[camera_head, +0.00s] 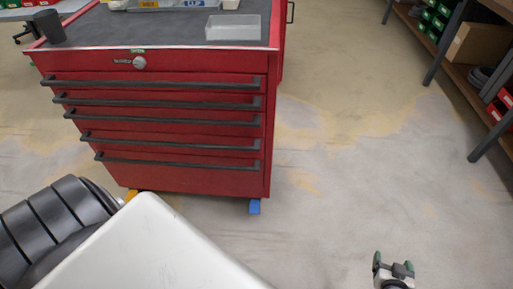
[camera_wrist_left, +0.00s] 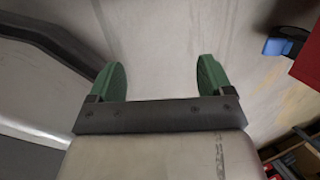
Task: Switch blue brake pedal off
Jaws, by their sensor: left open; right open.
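The blue brake pedal (camera_head: 254,207) is at the foot of the red tool cabinet (camera_head: 190,125), under its right front corner. It also shows at the upper right of the left wrist view (camera_wrist_left: 279,47), beside a red edge of the cabinet. Whether the pedal is up or down is too small to tell. My left gripper (camera_wrist_left: 160,77) is open with nothing between its green fingers, apart from the pedal. My right gripper (camera_head: 393,267) is open and empty above the floor at the lower right of the head view.
An orange-yellow pedal (camera_head: 131,195) shows at the cabinet's left front foot, partly hidden by my white arm part. The cabinet top holds a clear tray (camera_head: 233,27) and a dark cup (camera_head: 49,27). A shelf with boxes (camera_head: 478,43) stands at right. The floor between is clear.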

